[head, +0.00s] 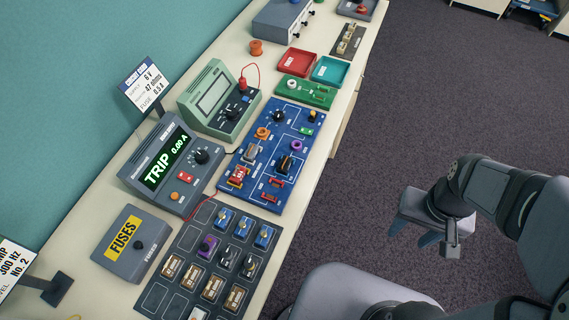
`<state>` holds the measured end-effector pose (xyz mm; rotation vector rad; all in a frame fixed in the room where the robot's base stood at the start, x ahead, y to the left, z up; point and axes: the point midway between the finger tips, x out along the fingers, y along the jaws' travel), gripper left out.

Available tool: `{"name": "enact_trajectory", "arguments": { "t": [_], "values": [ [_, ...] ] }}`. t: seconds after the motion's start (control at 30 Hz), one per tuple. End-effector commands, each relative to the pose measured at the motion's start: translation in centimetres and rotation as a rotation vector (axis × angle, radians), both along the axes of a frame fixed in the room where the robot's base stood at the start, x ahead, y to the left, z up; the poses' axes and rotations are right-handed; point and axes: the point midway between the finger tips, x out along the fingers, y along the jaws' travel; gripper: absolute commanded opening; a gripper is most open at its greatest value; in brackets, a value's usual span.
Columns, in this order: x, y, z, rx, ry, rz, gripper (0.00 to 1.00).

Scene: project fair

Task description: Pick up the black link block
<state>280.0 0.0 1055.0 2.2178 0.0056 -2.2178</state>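A dark component tray (152,297) on the bench holds small blocks in a grid. Two black-topped blocks sit in its middle, one (228,257) left of the other (249,266). Their markings are too small to read, so I cannot tell which is the black link block. A dark block (284,165) also stands on the blue circuit board (226,181). My gripper (414,234) hangs above the carpet, right of the bench and well apart from these blocks. Its fingers look spread, with nothing between them.
The tray also holds blue, purple and brown blocks. A grey meter reading TRIP (145,172), a FUSES box (126,268) and a green meter (192,100) stand along the wall. Red (299,62) and teal (331,71) trays lie farther back. Carpet is clear around my gripper.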

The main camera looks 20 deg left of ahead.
Motion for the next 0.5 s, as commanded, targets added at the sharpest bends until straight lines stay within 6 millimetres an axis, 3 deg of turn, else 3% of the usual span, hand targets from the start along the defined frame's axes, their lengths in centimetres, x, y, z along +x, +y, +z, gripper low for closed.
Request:
{"name": "enact_trajectory", "arguments": {
  "t": [0.27,0.37,0.5],
  "values": [
    [0.3,0.2,0.0,0.000,0.000,0.001,0.45],
    [1.3,0.8,-0.1,0.000,0.000,0.004,0.45],
    [4.2,2.9,-0.1,0.000,0.000,0.008,0.45]
  ]
}}
